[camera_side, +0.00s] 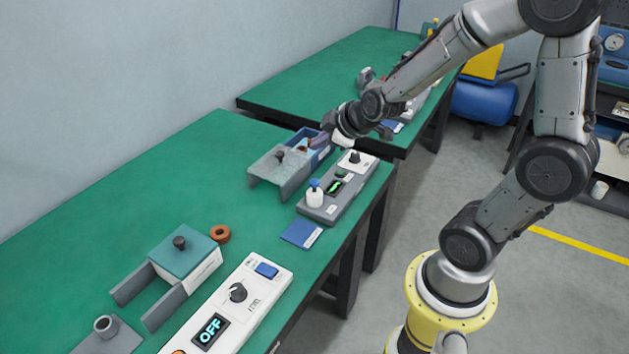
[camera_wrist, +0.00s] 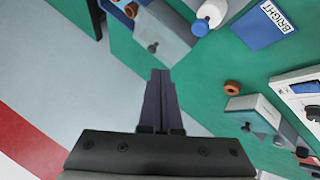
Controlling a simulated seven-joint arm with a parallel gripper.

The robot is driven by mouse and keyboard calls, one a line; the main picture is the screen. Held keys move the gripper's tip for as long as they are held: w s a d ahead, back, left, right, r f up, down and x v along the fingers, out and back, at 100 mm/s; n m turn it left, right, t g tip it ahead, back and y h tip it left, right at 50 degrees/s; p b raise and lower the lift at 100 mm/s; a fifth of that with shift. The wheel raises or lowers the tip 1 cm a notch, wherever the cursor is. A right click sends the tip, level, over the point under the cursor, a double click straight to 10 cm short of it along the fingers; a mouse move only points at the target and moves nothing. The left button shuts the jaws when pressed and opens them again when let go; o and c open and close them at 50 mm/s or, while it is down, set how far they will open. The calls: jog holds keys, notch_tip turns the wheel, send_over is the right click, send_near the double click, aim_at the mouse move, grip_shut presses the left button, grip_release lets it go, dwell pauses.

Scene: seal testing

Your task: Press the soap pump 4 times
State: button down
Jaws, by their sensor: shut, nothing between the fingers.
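The soap pump (camera_side: 315,194) is a small white bottle with a blue top, upright at the left end of a grey panel. It also shows in the wrist view (camera_wrist: 211,12), near the top edge, with its blue top toward the camera. My gripper (camera_side: 319,141) is shut and empty, beyond the pump near a blue bin. In the wrist view my gripper (camera_wrist: 160,72) has its dark fingers together, pointing toward the table edge, apart from the pump. No contact with the pump shows.
The grey panel (camera_side: 329,207) carries a green display and a knob. A grey box with a lid (camera_side: 279,164) and a blue bin (camera_side: 303,138) stand behind it. A blue card (camera_side: 301,234) lies in front. A white control box (camera_side: 247,309) reads OFF.

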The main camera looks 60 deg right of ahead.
aim_at(314, 179)
jog(key=shift+f, duration=3.8)
jog(key=shift+f, duration=0.1)
jog(key=shift+f, duration=0.3)
jog(key=shift+f, duration=0.9)
jog(key=shift+r, duration=1.3)
jog(key=shift+r, duration=0.1)
jog(key=shift+r, duration=2.4)
